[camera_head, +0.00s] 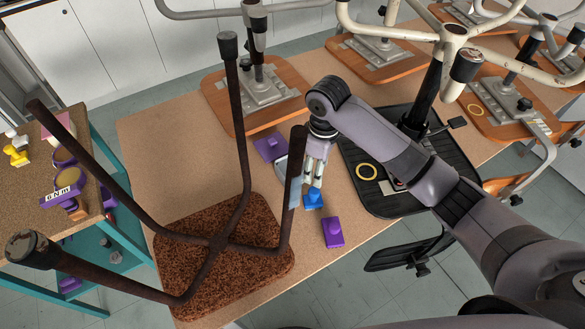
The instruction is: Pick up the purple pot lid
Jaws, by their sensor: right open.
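Two purple pieces, each with a small raised knob, lie on the brown table and could be the pot lid; I cannot tell which is. One purple piece (333,232) lies near the table's front edge. The other purple piece (270,148) lies farther back, left of my right gripper. My right gripper (313,183) is open, pointing down between them, just above a small blue piece (314,199). I cannot tell whether it touches the blue piece. My left gripper is not in view.
An upturned stool with a rust-brown seat (180,275) lies at the left front, its dark legs rising beside my gripper. A black chair seat (375,205) holds a yellow ring (366,172). Other upturned chairs crowd the back. A side shelf (25,215) stands left.

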